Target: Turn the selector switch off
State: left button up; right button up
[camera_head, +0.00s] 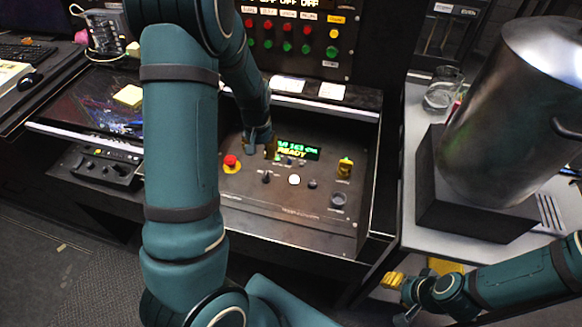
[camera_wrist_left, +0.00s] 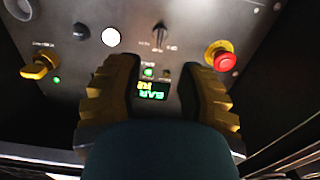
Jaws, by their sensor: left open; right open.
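The control panel (camera_head: 285,215) has a small black lever switch (camera_head: 266,177), which looks like the selector switch. It also shows in the left wrist view (camera_wrist_left: 159,37), with print beside it too small to read. A yellow rotary handle (camera_head: 345,167) sits at the panel's right; it also shows in the left wrist view (camera_wrist_left: 38,66). My left gripper (camera_head: 271,150) is over the panel near the lit display, apart from the black switch. Its two yellow-padded fingers (camera_wrist_left: 160,85) are spread with nothing between them. My right gripper (camera_head: 393,281) is open and empty at lower right, away from the panel.
An upright panel (camera_head: 295,35) with coloured buttons stands behind. A large metal pot (camera_head: 515,110) stands on the right.

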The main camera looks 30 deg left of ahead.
aim_at(265, 177)
pick_arm(q)
jog(key=f+b, duration=0.1)
jog(key=f, duration=0.3)
jog(key=f+b, duration=0.1)
jog(key=f, duration=0.3)
jog(key=f+b, duration=0.2)
jog(key=f, duration=0.3)
jog(key=shift+w+a+f, duration=0.1)
jog(key=shift+w+a, duration=0.05)
jog(key=shift+w, duration=0.2)
grip_shut()
